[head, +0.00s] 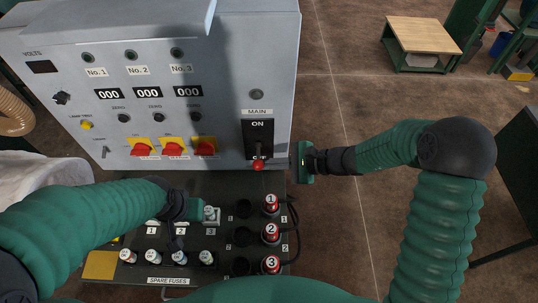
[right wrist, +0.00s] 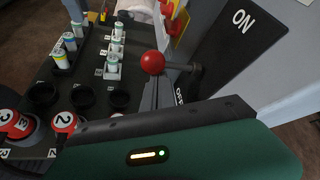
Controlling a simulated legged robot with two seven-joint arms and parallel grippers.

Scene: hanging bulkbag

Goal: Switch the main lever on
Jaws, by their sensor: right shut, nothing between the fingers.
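The main lever (head: 258,165), with a red ball knob, is on the black MAIN plate (head: 258,135) of the grey panel. Its knob is down at the OFF end, below the ON label. In the right wrist view the red knob (right wrist: 152,62) sticks out from the plate. My right gripper (head: 296,162) is just right of the lever in the head view. Its thin fingers (right wrist: 155,93) are shut and empty, close to the knob; I cannot tell whether they touch it. My left gripper (head: 200,212) is over the fuse board, its fingers too small to read.
The panel (head: 225,100) has several red-yellow switches (head: 173,147) left of the lever. The dark board (head: 215,255) below holds spare fuses (head: 153,256) and numbered red plugs (head: 271,230). The floor to the right is open, with a wooden table (head: 422,35) farther back.

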